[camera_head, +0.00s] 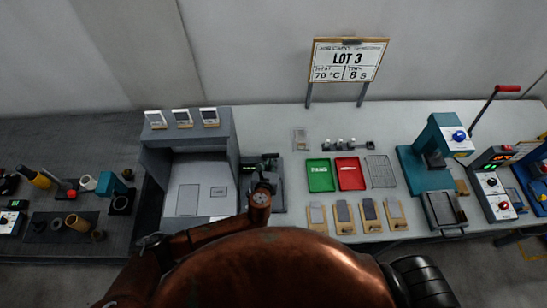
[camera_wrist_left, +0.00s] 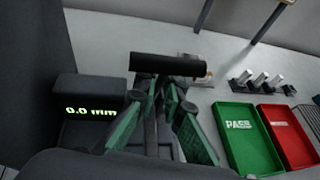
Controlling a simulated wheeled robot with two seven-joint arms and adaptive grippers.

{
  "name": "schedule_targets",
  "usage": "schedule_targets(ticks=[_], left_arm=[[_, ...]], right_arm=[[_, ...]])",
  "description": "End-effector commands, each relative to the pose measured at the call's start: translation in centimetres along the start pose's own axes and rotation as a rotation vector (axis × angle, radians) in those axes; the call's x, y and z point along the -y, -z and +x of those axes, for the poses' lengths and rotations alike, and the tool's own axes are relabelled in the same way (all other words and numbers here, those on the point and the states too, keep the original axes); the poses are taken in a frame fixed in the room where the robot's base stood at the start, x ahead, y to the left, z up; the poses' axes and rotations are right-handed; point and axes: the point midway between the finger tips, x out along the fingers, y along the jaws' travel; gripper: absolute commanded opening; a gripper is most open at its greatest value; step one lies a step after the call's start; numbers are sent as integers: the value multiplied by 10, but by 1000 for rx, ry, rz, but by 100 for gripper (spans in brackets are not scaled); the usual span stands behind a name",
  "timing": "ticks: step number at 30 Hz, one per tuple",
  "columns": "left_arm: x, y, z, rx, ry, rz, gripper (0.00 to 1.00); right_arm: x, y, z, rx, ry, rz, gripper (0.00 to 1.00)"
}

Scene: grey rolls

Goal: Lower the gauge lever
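The gauge is a dark device (camera_head: 277,194) on the table, just right of the grey booth. In the left wrist view its display box (camera_wrist_left: 92,112) reads 0.0 mm. The lever handle (camera_wrist_left: 165,67) appears there as a black horizontal bar, raised above the gauge. My left gripper (camera_head: 266,178) is over the gauge in the head view. In the wrist view its fingers (camera_wrist_left: 160,88) converge close together just below the bar and look shut. Whether they touch the lever cannot be told. The fingers hide much of the gauge. My right gripper is not in view.
A green PASS tray (camera_head: 320,175) and a red tray (camera_head: 350,173) lie right of the gauge, with a wire rack (camera_head: 381,171) beyond. Several small boards (camera_head: 343,217) line the front. The grey booth (camera_head: 154,170) stands close on the left. A teal press (camera_head: 436,150) stands farther right.

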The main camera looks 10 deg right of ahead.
Motion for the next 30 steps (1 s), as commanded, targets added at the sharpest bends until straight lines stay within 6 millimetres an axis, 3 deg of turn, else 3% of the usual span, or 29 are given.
schedule_targets(ticks=[6,17,22,30], left_arm=[[2,1,0,0,3,1,23],[2,-2,-4,4,4,2,24],[3,-2,-27,3,6,1,24],[3,0,-85,1,5,1,24]], right_arm=[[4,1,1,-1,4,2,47],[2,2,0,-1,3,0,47],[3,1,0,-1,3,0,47],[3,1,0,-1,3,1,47]])
